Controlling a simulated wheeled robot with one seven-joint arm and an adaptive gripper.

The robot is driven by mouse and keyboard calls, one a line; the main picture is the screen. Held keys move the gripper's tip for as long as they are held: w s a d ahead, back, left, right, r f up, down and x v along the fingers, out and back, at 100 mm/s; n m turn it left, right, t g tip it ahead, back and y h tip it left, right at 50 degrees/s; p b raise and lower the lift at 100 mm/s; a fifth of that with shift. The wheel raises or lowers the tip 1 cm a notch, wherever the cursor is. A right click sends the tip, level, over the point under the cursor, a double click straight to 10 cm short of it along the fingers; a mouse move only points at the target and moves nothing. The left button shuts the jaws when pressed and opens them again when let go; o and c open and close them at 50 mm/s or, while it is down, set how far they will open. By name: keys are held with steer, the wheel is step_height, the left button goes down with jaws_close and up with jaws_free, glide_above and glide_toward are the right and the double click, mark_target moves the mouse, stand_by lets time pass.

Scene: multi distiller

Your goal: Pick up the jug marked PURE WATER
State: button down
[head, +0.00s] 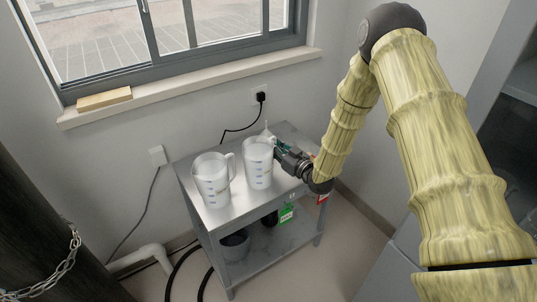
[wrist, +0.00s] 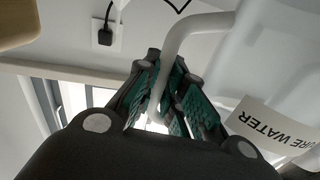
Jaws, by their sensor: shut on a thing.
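The jug marked PURE WATER (wrist: 290,80) fills the right of the wrist view; its label (wrist: 268,130) reads upside down there. Its curved white handle (wrist: 180,42) passes between the green-padded fingers of my gripper (wrist: 170,75), which is shut on it. In the head view this is the right-hand white jug (head: 258,168), upright at the metal cart top. My gripper (head: 277,148) reaches it from the right and partly hides the handle. I cannot tell whether its base touches the cart.
A second, similar white jug (head: 211,184) stands close to the left on the metal cart (head: 232,207). The cart's lower shelf holds a grey bucket (head: 235,246) and a green-labelled item (head: 286,212). A wall with a black plug (head: 261,97) and window is behind.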

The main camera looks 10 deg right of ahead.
mark_target(274, 138)
steer(key=shift+r, duration=0.25)
steer(key=shift+r, duration=1.65)
steer(key=shift+s+a+r+b, duration=0.15)
steer(key=shift+s+a, duration=0.95)
steer(key=shift+s, duration=1.3)
steer(key=shift+s+a+r+b, duration=0.1)
steer(key=shift+s+a+r, duration=0.2)
steer(key=shift+s+a, duration=1.4)
steer(key=shift+s+a+r+b, duration=0.15)
steer(key=shift+s+a, duration=0.3)
steer(key=shift+s, duration=2.8)
